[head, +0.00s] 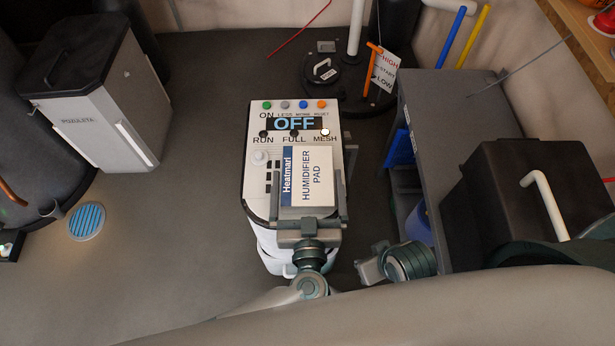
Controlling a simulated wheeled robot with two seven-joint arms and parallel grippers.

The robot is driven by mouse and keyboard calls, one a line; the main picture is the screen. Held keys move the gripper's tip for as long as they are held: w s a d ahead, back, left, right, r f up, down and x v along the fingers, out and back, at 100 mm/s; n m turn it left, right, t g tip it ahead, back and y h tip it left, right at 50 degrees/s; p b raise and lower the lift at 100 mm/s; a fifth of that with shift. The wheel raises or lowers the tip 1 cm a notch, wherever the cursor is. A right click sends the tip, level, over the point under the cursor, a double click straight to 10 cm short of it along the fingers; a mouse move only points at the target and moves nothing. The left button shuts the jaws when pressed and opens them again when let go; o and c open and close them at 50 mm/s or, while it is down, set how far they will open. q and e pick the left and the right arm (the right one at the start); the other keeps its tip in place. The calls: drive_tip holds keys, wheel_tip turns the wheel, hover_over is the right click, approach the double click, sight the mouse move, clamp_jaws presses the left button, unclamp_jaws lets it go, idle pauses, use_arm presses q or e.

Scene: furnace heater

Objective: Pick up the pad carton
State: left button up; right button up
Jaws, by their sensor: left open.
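The pad carton (316,170) is a white box with a blue "Heatmarl" band, labelled "HUMIDIFIER PAD". It lies on top of the white humidifier (258,200), below its "OFF" display. My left gripper (307,188) is open, with one finger along each side of the carton. Its palm is at the carton's near edge. I cannot tell whether the fingers touch the carton. My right gripper (366,268) is lower right of the humidifier, away from the carton; its jaws are too unclear to read.
A grey shelf unit (440,150) with blue items stands at right, beside a black box with a white pipe (545,205). A grey bin with a black lid (90,90) is at left. A sign with an orange post (385,75) stands behind.

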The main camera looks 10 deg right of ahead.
sight(307, 175)
use_arm(q)
drive_tip(key=shift+x, duration=0.95)
use_arm(e)
drive_tip(key=shift+w+a+r, duration=0.1)
drive_tip(key=shift+w+a, duration=0.1)
drive_tip(key=shift+a, duration=0.1)
use_arm(q)
drive_tip(key=c, duration=1)
use_arm(e)
drive_tip(key=shift+s+d, duration=0.1)
